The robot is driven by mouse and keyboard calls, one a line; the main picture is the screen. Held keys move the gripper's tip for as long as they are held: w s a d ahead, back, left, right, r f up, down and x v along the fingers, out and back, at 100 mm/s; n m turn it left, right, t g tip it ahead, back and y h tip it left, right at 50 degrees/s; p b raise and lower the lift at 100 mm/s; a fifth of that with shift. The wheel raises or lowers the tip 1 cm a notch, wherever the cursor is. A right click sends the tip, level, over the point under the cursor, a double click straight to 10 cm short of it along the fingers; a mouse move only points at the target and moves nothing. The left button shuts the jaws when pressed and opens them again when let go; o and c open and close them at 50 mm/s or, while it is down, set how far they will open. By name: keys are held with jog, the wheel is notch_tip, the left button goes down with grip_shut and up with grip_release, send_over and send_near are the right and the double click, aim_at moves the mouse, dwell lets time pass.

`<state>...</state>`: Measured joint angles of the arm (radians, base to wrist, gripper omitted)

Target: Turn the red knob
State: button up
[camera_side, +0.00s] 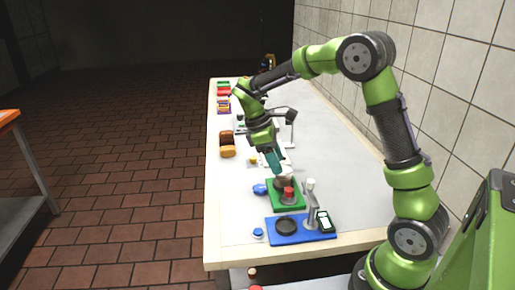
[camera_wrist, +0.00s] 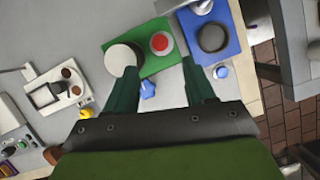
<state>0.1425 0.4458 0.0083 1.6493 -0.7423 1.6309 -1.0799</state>
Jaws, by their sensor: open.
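The red knob (camera_side: 289,193) is a short red cylinder on a green board (camera_side: 299,206). In the wrist view its round red top (camera_wrist: 160,43) shows in a pale ring on the green board (camera_wrist: 154,67). My gripper (camera_side: 275,164) points down, just behind the knob in the side view. In the wrist view my two teal fingers (camera_wrist: 160,66) are spread apart with nothing held between them. The knob lies ahead of the gap between the fingertips, apart from them. The left finger partly overlaps a white round part (camera_wrist: 124,56) on the same board.
A blue board (camera_side: 302,235) with a dark round plate (camera_side: 286,225) and a small display (camera_side: 324,221) stands in front of the green one. A brown bun-like item (camera_side: 227,145) and several coloured items stand farther back.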

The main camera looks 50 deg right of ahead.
aim_at(289, 189)
jog(key=x, duration=0.9)
jog(key=shift+s+f, duration=0.15)
jog(key=shift+f, duration=0.25)
jog(key=c, duration=1)
jog(key=m+y, duration=0.1)
jog(key=m, duration=0.4)
jog(key=shift+d+g+y, duration=0.15)
jog(key=shift+g+y, duration=0.25)
grip_shut()
